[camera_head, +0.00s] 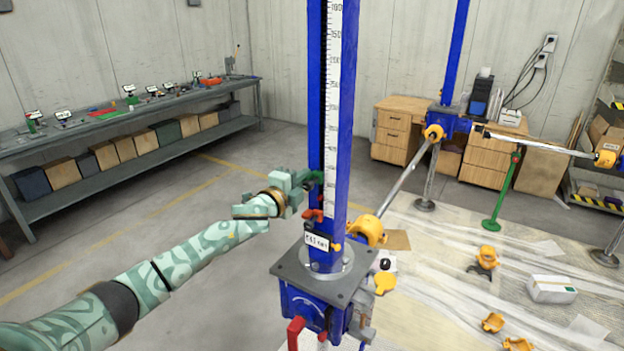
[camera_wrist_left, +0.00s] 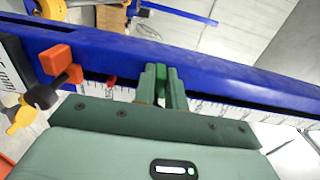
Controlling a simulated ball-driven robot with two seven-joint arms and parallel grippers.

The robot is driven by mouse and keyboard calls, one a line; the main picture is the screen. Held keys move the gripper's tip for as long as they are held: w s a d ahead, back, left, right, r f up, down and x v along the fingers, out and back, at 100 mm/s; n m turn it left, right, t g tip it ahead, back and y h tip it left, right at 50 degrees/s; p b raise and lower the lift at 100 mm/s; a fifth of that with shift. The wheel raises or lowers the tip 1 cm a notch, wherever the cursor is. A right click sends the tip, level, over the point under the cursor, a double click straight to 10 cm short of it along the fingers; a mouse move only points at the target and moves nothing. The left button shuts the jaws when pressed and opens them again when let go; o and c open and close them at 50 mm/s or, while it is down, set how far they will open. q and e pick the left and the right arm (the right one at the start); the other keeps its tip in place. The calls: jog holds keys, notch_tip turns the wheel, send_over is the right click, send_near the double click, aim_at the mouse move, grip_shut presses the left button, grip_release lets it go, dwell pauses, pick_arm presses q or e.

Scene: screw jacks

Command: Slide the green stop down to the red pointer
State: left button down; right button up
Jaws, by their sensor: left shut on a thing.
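The green stop (camera_head: 317,176) is on the blue column beside the white scale, above the red pointer (camera_head: 313,215) with a short gap between them. My left gripper (camera_head: 303,180) reaches the column from the left and is shut on the green stop. In the left wrist view, the dark green stop (camera_wrist_left: 161,79) shows between my left gripper's fingers (camera_wrist_left: 161,84), partly hidden by them. An orange-red block (camera_wrist_left: 57,60) and a small red tip (camera_wrist_left: 111,82) lie left of the fingers along the column. My right gripper is not in view.
The column's base plate (camera_head: 325,275) has a labelled tag (camera_head: 317,241) above it. A yellow-orange part (camera_head: 367,230) sits right of the column. A workbench (camera_head: 120,120) stands at the left wall, and floor between it and the column is clear.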

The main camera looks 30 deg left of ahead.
pick_arm(q)
jog(key=shift+f+b, duration=1.05)
jog(key=shift+f, duration=0.75)
jog(key=shift+f, duration=0.2)
jog(key=shift+f+b, duration=0.55)
jog(key=shift+b, duration=0.1)
jog(key=c, duration=1.4)
grip_release()
jog(key=shift+r, duration=0.1)
jog(key=shift+s, duration=0.1)
